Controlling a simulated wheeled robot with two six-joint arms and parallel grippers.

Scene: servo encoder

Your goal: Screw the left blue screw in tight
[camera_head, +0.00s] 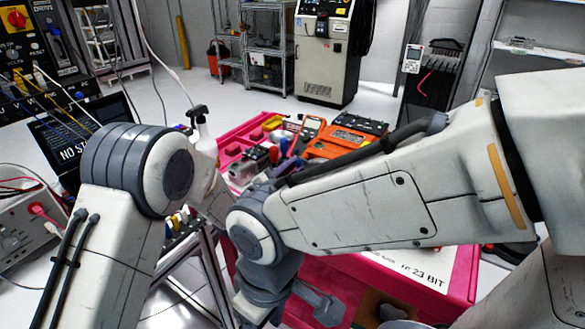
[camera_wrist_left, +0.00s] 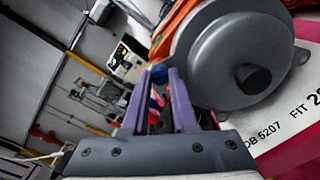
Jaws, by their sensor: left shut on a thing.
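A large grey round housing with a dark hub (camera_wrist_left: 253,78) stands right beside the fingers. In the head view, my right arm crosses in front of the work area and hides my left gripper's fingers, the screw and the housing. My right arm's fingers cannot be made out.
A pink worktable (camera_head: 460,290) carries a white printed label (camera_head: 445,262). An orange case (camera_head: 345,142), a multimeter (camera_head: 311,128) and loose tools crowd its back. My two arms cross closely over the table.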

